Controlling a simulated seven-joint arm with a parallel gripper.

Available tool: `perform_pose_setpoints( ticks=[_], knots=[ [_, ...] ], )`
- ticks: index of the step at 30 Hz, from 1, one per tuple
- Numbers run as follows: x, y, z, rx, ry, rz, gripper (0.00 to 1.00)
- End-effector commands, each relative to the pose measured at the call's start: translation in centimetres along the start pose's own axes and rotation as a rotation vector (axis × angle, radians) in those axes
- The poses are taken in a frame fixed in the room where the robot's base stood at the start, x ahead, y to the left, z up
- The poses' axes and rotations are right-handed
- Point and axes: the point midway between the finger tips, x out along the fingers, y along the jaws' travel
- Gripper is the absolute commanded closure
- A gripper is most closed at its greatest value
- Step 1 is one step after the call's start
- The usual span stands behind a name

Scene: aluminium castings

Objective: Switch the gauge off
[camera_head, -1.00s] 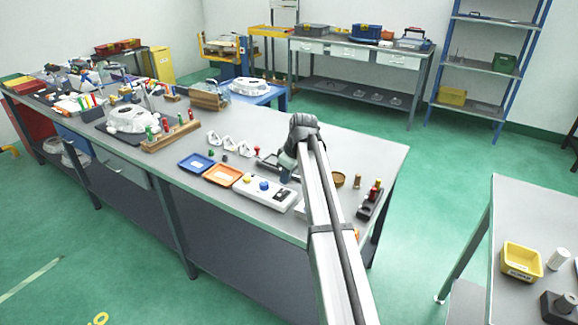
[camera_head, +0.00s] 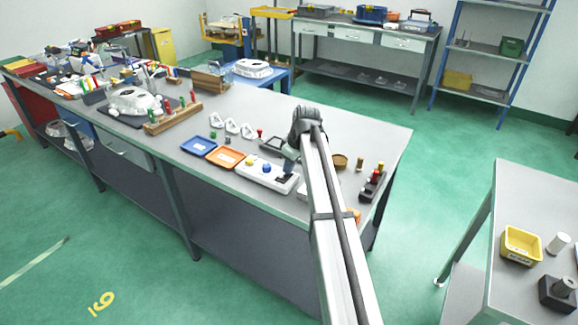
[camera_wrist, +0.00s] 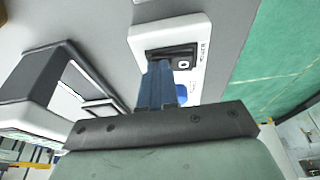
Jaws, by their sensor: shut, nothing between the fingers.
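A white panel (camera_head: 258,174) with a blue and a yellow knob lies near the front edge of the bench. In the wrist view the panel (camera_wrist: 200,35) carries a black rocker switch (camera_wrist: 172,57) with a round white mark and small lettering. My gripper (camera_head: 288,170) is over the panel's right end. Its blue fingers (camera_wrist: 158,82) are shut and empty, with their tips at the near edge of the switch. I cannot tell whether they touch it. The fingers partly hide the panel and a blue knob (camera_wrist: 182,91). Which part is the gauge is not clear.
A dark-framed device (camera_wrist: 40,75) lies left of the fingers in the wrist view. Blue (camera_head: 198,145) and orange (camera_head: 225,157) trays sit left of the panel. A black holder with coloured pieces (camera_head: 372,186) stands to the right. The bench's front edge is close.

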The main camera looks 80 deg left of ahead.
Motion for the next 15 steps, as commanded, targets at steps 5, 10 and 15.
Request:
perform_pose_setpoints(
  ticks=[5,10,15],
  knots=[
    [0.1,-0.2,0.1,0.0,-0.002,-0.002,1.0],
    [-0.1,-0.9,0.0,0.0,-0.002,-0.003,1.0],
    [-0.3,-1.5,-0.1,0.0,-0.002,-0.002,1.0]
  ],
)
